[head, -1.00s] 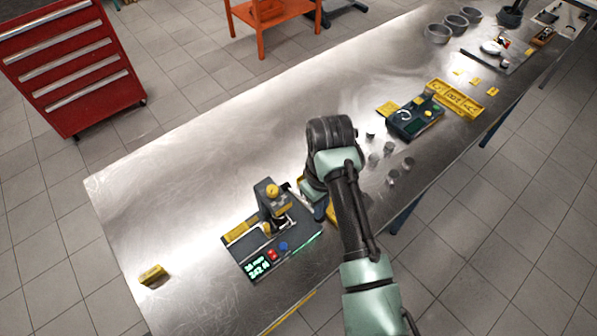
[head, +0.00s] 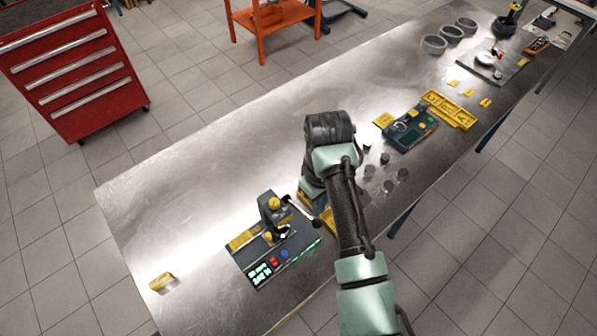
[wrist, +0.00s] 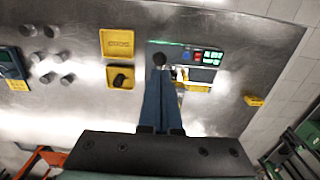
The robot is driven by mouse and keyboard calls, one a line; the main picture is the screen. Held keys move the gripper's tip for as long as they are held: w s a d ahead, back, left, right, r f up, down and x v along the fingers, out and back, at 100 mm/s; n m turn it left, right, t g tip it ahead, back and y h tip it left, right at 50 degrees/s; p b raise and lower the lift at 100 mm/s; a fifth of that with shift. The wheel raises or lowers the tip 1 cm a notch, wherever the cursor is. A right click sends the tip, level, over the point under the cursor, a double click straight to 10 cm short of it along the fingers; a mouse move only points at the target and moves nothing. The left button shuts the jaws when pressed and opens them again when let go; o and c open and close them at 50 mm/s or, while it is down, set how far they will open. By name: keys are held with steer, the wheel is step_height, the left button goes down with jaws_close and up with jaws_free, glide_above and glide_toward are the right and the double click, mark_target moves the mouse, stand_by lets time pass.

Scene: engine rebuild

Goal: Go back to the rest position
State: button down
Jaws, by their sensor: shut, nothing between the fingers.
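My gripper (wrist: 160,74) is shut and empty in the wrist view, its two blue fingers pressed together. It is above the metal bench, and its tips overlap the near edge of the dark press device in the picture. In the head view my arm bends over the bench and hides most of the gripper. The press device (head: 285,262), with a lit display and red and blue buttons, stands just left of my arm. It also shows in the wrist view (wrist: 205,56).
Several grey cylinders (head: 389,186) stand right of my arm, near a dark gauge box (head: 412,128). A yellow block (head: 161,281) lies left. The bench's left half (head: 190,190) is mostly clear.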

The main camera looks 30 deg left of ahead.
stand_by(0.3)
steer(key=w+a+r+m+t+y+b, duration=0.1)
steer(key=w+a+r+t+y+b, duration=0.3)
steer(key=r, duration=0.4)
steer(key=w+a+r+m+t+y+b, duration=0.1)
steer(key=w+a+r+m+t+b, duration=0.15)
steer(key=w+r+t, duration=0.4)
step_height(320, 180, up, 13)
steer(key=w+d+m+t+y+b, duration=0.1)
steer(key=d+m+t+y+b, duration=0.1)
steer(key=t, duration=0.2)
steer(key=s+d+r+m+t+h+b, duration=0.4)
steer(key=s+d+r+m+t+h, duration=0.3)
steer(key=s+d+r+t, duration=0.6)
steer(key=s+d+r+m, duration=0.1)
steer(key=s+d+r, duration=0.2)
steer(key=d+r, duration=0.2)
step_height(320, 180, up, 3)
steer(key=shift+s+d+r+b, duration=0.1)
steer(key=shift+s+d+b, duration=0.25)
steer(key=shift+s+d, duration=0.05)
steer(key=shift+m, duration=0.25)
